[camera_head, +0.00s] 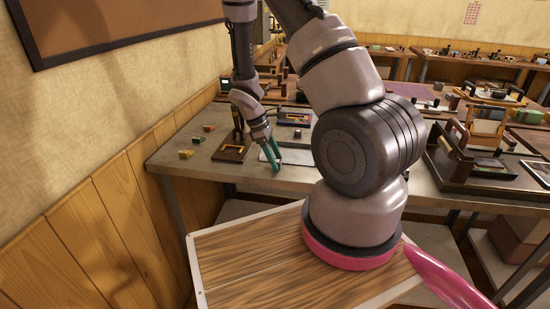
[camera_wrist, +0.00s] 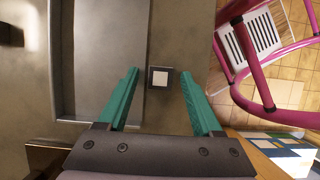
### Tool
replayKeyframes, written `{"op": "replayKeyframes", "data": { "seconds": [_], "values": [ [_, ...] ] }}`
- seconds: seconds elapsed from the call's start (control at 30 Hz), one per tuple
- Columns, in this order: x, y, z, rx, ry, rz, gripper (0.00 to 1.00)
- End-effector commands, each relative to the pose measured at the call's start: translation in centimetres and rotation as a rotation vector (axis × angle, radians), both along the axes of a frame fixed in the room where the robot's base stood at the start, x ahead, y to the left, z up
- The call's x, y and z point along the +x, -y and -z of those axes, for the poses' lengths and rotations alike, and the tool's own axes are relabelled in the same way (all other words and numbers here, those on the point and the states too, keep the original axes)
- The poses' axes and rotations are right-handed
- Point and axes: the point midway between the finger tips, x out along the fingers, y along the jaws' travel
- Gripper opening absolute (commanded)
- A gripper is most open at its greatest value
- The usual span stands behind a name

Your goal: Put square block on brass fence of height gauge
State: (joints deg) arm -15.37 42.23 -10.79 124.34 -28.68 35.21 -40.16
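The square block (camera_wrist: 159,77), dark-edged with a pale top, lies on the grey bench top in the wrist view. My gripper (camera_wrist: 158,73) has its teal fingers spread, one to each side of the block, with nothing held. In the head view my gripper (camera_head: 272,166) points down near the front edge of the bench, and I cannot make out the block there. A wooden-based device with a dark upright and a brass-coloured part (camera_head: 233,152) stands just left of my gripper; it looks like the height gauge, but its fence is too small to tell.
A shallow grey plate (camera_wrist: 68,60) lies left of the block in the wrist view. A dark wooden-framed device (camera_head: 455,172) stands at the right. A pink-framed chair (camera_wrist: 262,85) is beyond the bench edge.

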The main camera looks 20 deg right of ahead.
Motion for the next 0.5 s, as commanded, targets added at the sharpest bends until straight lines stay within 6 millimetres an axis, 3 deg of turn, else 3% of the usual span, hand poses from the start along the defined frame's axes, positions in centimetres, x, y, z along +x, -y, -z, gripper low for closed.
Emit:
{"op": "replayKeyframes", "data": {
  "seconds": [0.33,0.5],
  "values": [
    [0.0,0.0,-0.3,0.000,0.002,0.001,0.67],
    [0.6,-0.7,-2.4,0.001,0.004,0.001,0.67]
  ]
}}
